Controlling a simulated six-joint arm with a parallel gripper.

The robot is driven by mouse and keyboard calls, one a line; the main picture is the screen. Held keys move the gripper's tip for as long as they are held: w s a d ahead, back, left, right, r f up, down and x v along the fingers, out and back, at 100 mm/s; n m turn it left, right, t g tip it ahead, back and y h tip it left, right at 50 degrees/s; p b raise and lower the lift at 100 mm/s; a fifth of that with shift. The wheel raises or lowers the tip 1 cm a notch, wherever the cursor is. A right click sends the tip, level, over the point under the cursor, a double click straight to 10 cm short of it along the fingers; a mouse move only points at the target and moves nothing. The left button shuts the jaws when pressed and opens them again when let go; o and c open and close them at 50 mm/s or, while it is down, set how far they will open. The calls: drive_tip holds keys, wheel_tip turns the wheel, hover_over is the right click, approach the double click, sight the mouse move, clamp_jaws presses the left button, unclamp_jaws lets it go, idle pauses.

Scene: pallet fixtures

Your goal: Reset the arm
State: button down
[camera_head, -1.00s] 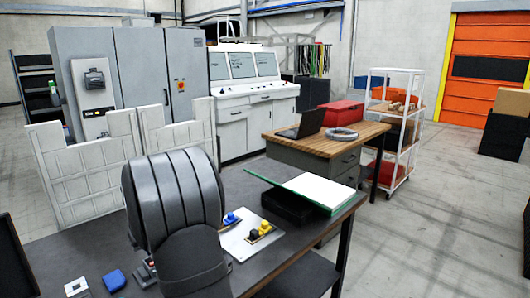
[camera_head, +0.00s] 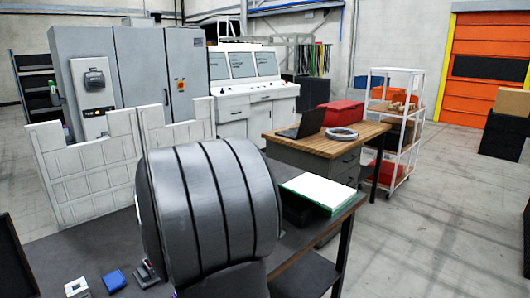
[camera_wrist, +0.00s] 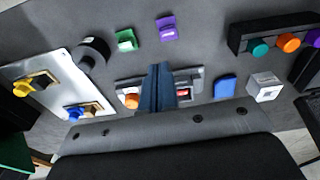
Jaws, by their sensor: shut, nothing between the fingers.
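My gripper (camera_wrist: 157,88) shows in the wrist view with its dark blue fingers together and nothing between them. It is over a grey fixture (camera_wrist: 190,82) on the dark table, which it partly hides; I cannot tell the gap in height. An orange piece (camera_wrist: 132,101) lies left of the fingers. In the head view my large grey arm link stands over the table, and the fingers are hidden there. A blue block (camera_head: 114,280) and a white block (camera_head: 76,288) lie left of the arm; the blue one also shows in the wrist view (camera_wrist: 225,87).
In the wrist view, a white plate (camera_wrist: 50,84) with yellow and blue pieces lies left. A green block (camera_wrist: 127,40) and a purple block (camera_wrist: 167,27) are at the top, and a black holder (camera_wrist: 239,40) is right. A green-edged white panel (camera_head: 318,190) is at the table's right.

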drive_tip(key=s+d+g, duration=0.1)
drive_tip(key=s+d, duration=0.3)
drive_tip(key=w+a, duration=0.4)
drive_tip(key=shift+w+a+r+h, duration=0.2)
drive_tip(key=shift+w+h, duration=0.1)
drive_tip(key=shift+h, duration=0.1)
drive_tip(key=c, duration=1)
unclamp_jaws()
drive_tip(key=o, duration=0.4)
drive_tip(key=shift+s+a+f, duration=0.1)
drive_tip(key=shift+c, duration=0.2)
drive_tip(key=o, duration=0.6)
drive_tip(key=shift+s+a+f+t+y, duration=0.2)
drive_tip(key=shift+s+a+t+y, duration=0.1)
drive_tip(key=shift+s+a, duration=0.2)
drive_tip(key=shift+s+a+f+t+y, duration=0.2)
drive_tip(key=shift+s+a+t, duration=0.15)
drive_tip(key=shift+s, duration=0.25)
drive_tip(key=shift+o, duration=0.2)
drive_tip(key=s+m+t+y, duration=0.1)
drive_tip(key=s+t+y, duration=0.7)
drive_tip(key=s, duration=0.9)
drive_tip(key=x, duration=0.9)
drive_tip(key=shift+w+a+f, duration=0.2)
drive_tip(key=shift+w+a, duration=0.05)
